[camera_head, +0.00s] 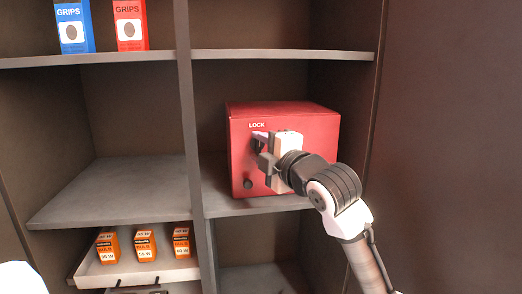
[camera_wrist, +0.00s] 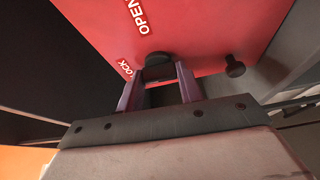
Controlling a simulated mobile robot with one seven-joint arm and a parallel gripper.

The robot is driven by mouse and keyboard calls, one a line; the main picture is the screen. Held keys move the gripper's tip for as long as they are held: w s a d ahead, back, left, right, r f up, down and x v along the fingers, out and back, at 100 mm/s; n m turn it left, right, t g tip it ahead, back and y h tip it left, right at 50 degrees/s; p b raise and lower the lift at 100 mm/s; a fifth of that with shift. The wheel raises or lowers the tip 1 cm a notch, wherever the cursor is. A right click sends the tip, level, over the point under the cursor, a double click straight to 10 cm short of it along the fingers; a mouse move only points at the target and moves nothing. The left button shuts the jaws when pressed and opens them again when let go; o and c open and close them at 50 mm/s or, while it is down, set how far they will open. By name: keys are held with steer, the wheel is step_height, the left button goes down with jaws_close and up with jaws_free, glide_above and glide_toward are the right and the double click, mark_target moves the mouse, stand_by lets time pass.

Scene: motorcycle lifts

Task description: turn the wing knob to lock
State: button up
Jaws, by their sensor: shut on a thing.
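A red metal box (camera_head: 290,148) stands on the middle right shelf, with a white LOCK label (camera_head: 257,125) on its front. My gripper (camera_head: 262,148) is at the front face just below that label. In the wrist view my gripper (camera_wrist: 158,78) has its two fingers on either side of the dark wing knob (camera_wrist: 158,58), shut on it. The LOCK label (camera_wrist: 124,67) lies left of the knob there, and the OPEN label (camera_wrist: 138,14) lies above it. The fingers hide part of the knob, so its exact angle is hard to tell.
A small round black knob (camera_head: 248,184) sticks out low on the box front, near my gripper. A shelf divider (camera_head: 188,120) stands left of the box. Orange bulb boxes (camera_head: 145,246) sit in a white tray (camera_head: 130,276) below left. The middle left shelf (camera_head: 115,190) is empty.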

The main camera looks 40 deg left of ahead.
steer(key=shift+n, duration=0.4)
steer(key=o, duration=1)
steer(key=b+v, duration=0.2)
steer(key=v, duration=1.1)
steer(key=shift+s+d+r, duration=0.1)
steer(key=shift+d+r, duration=0.1)
steer(key=shift+d, duration=0.15)
